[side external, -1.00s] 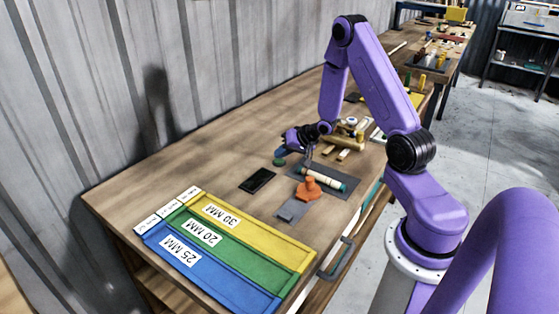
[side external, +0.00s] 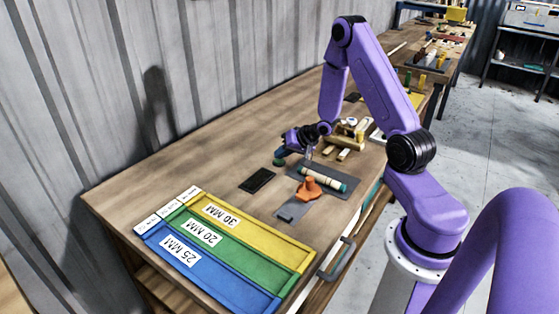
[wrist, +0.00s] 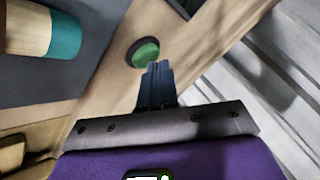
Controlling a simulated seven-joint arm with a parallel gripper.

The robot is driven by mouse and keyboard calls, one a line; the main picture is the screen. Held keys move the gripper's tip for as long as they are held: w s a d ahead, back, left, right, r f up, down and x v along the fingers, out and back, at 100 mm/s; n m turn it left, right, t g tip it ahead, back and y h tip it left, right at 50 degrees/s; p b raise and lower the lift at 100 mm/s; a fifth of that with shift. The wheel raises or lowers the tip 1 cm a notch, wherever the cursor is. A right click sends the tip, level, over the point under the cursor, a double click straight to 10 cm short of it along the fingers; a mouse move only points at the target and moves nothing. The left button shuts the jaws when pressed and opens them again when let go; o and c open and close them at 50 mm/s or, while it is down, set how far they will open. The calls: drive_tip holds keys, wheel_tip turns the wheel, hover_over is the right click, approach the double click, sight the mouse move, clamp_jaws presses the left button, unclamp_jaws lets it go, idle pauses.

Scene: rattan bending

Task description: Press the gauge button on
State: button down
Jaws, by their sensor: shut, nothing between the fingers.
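The round green button (side external: 279,162), in a dark ring, sits on the wooden bench top left of the grey mat. It also shows in the wrist view (wrist: 146,52), just beyond the fingertips. My gripper (side external: 282,152) is shut and empty, low over the bench by the button. In the wrist view its blue fingers (wrist: 158,70) are together, with their tips just short of the button's lower edge. I cannot tell whether they touch it. A black flat panel (side external: 258,180) lies on the bench nearby, with nothing readable on it.
A pale rod with teal ends (side external: 322,179) lies on the grey mat (side external: 346,191), beside an orange fixture (side external: 308,188). Yellow, green and blue labelled trays (side external: 262,240) fill the near end. Wooden pieces (side external: 345,141) lie behind. The bench's wall side is clear.

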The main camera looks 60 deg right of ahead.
sight(282, 161)
drive_tip(key=shift+f, duration=0.4)
drive_tip(key=shift+r, duration=0.45)
drive_tip(key=shift+r, duration=3)
drive_tip(key=shift+a, duration=0.1)
